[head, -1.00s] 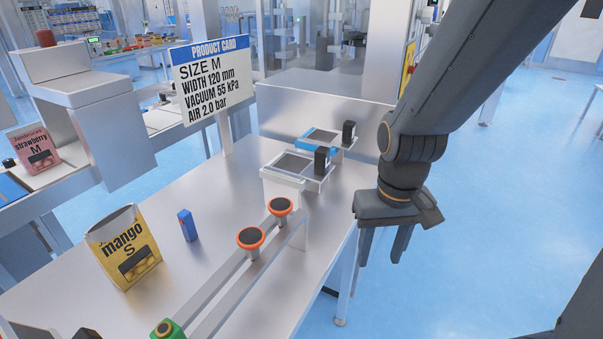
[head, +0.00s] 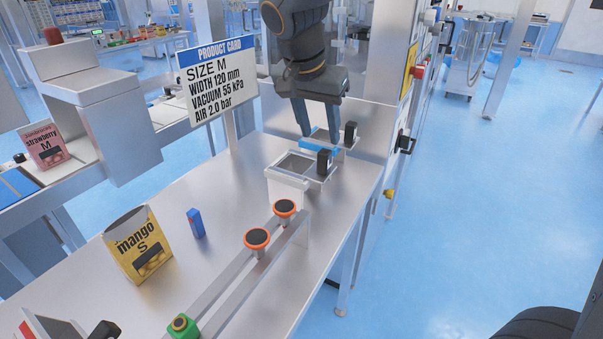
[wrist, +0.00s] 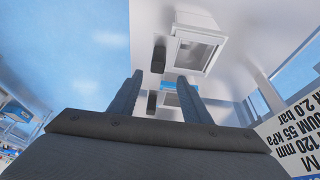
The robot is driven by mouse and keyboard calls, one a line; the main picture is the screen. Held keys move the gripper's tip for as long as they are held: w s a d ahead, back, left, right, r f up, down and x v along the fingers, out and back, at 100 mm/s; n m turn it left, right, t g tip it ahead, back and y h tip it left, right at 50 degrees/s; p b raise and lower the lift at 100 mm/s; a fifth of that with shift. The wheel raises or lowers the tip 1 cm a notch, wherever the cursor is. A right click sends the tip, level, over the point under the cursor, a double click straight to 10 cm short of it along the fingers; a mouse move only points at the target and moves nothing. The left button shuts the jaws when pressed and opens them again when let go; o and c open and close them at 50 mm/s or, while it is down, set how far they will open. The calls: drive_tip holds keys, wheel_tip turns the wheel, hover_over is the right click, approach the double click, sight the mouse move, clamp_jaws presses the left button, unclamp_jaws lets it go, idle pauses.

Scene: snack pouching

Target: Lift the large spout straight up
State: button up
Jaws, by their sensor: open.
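Two square, spout-like fittings stand on the steel bench, each with a black handle beside it. The white-rimmed fitting (head: 290,181) is nearer; it also shows ahead of the fingers in the wrist view (wrist: 187,62). The blue-rimmed fitting (head: 318,148) is behind it, partly hidden by my gripper; in the wrist view its blue part (wrist: 170,87) shows between the fingers. I cannot tell for certain which is the large spout. My gripper (head: 319,134) is open and empty, pointing down above the blue-rimmed fitting. Whether the fingertips touch it is unclear.
The black handles (head: 324,161) stand at the fittings' right. A product card (head: 218,80) reading SIZE M stands left of my arm. A yellow mango pouch (head: 138,246), a small blue block (head: 195,223) and a rail with orange-rimmed cups (head: 257,239) are nearer on the bench.

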drive_tip(key=shift+s+p+x, duration=0.15)
drive_tip(key=shift+p+x, duration=0.4)
drive_tip(key=shift+x, duration=1.3)
drive_tip(key=shift+s+p+x, duration=0.15)
drive_tip(key=shift+p+x, duration=0.4)
drive_tip(key=shift+x, duration=1.3)
drive_tip(key=shift+d, duration=0.1)
clamp_jaws()
wheel_tip(320, 180, up, 18)
drive_tip(key=b, duration=0.2)
wheel_tip(320, 180, up, 11)
drive_tip(key=p, duration=0.9)
hover_over(325, 151)
drive_tip(key=shift+r, duration=0.15)
drive_tip(key=shift+b, duration=0.3)
